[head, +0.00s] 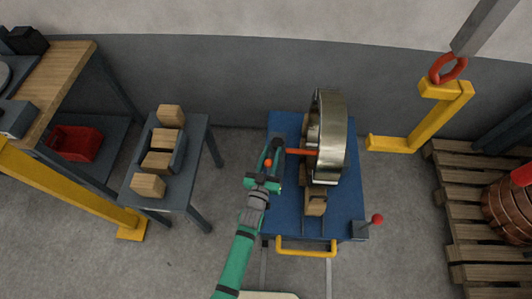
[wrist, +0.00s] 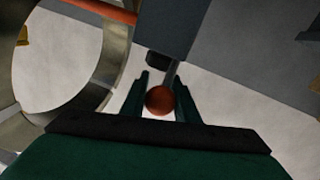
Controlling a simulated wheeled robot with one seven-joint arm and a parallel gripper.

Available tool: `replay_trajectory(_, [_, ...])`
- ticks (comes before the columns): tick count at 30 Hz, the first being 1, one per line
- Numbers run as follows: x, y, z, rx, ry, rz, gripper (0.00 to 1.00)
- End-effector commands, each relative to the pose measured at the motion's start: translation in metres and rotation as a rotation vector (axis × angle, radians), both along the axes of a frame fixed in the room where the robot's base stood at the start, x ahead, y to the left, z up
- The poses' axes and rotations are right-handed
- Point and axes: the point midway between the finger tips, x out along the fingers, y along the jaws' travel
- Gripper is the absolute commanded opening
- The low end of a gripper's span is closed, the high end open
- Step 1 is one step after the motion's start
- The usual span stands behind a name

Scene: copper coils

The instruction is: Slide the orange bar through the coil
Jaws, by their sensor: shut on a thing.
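The orange bar (head: 298,151) lies level between a dark mount (head: 277,143) and the coil's left face. It also shows at the top of the wrist view (wrist: 105,11), near the coil's rim. The steel-coloured coil (head: 333,140) stands upright on wooden blocks (head: 315,203); its curved wall fills the left of the wrist view (wrist: 112,65). I cannot tell how far the bar's tip reaches into the coil. My gripper (head: 268,164) is left of the coil. Its fingers are shut on a red knob (wrist: 159,99) on a short grey rod below the bar's mount.
The coil stands on a blue cart (head: 343,215) with a yellow handle (head: 306,253) and a red-knobbed lever (head: 376,220). A table with wooden blocks (head: 158,162) stands left. A yellow hook (head: 433,120) hangs right, near a pallet (head: 470,215). Floor between table and cart is clear.

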Motion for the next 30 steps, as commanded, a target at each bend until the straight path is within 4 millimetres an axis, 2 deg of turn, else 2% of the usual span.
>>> replay_trajectory(1, [0.0,-0.005,0.001,-0.002,-0.002,-0.007,0.0])
replay_trajectory(10, [-0.001,-0.009,0.0,-0.003,-0.001,-0.012,0.0])
replay_trajectory(11, [-0.001,-0.01,0.0,-0.003,-0.001,-0.013,0.35])
replay_trajectory(12, [-0.001,-0.009,0.0,-0.003,-0.001,-0.012,0.44])
replay_trajectory(23, [-0.003,-0.004,0.0,-0.001,0.0,-0.006,0.46])
replay_trajectory(26, [-0.01,-0.001,0.0,0.0,0.0,-0.005,0.46])
replay_trajectory(30, [-0.03,0.003,-0.001,0.0,0.002,-0.004,0.46])
